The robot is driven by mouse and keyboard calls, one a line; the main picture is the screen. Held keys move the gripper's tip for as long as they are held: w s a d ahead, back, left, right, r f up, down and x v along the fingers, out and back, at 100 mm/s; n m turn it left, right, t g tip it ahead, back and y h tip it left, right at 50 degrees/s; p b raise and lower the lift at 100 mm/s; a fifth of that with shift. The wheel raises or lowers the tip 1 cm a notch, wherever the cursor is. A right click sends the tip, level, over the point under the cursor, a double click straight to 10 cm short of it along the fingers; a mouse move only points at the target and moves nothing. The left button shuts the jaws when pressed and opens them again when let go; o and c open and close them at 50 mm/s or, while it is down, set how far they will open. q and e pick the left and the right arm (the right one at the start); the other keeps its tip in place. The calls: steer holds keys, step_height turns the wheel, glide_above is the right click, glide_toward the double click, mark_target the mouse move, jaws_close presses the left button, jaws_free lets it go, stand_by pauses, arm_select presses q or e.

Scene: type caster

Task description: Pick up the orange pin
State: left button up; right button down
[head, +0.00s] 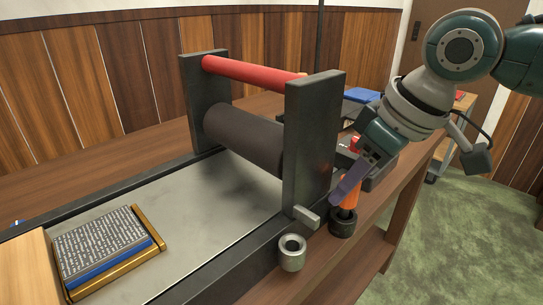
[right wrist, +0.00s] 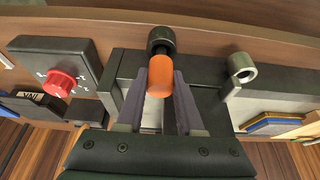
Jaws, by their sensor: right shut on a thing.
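The orange pin (head: 349,190) stands upright at the right side of the press, its lower end at a dark ring-shaped holder (head: 342,224). In the head view I cannot tell how deep it sits in that holder. My right gripper (head: 343,192) reaches down from the upper right and is shut on the pin. In the right wrist view the pin's orange end (right wrist: 158,78) lies between the two fingers (right wrist: 163,92), with the dark holder (right wrist: 161,38) just beyond it. My left gripper is not in view.
An empty grey ring holder (head: 292,253) stands left of the dark one. The press has a dark roller (head: 243,137), a red bar (head: 250,72) and a dark upright (head: 310,140) close to my gripper. A type block (head: 100,248) lies on its bed. A red-knobbed box (right wrist: 60,80) is nearby.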

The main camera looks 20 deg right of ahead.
step_height(320, 180, up, 26)
steer(key=p, duration=0.4)
steer(key=shift+p, duration=0.35)
steer(key=shift+s+r, duration=0.1)
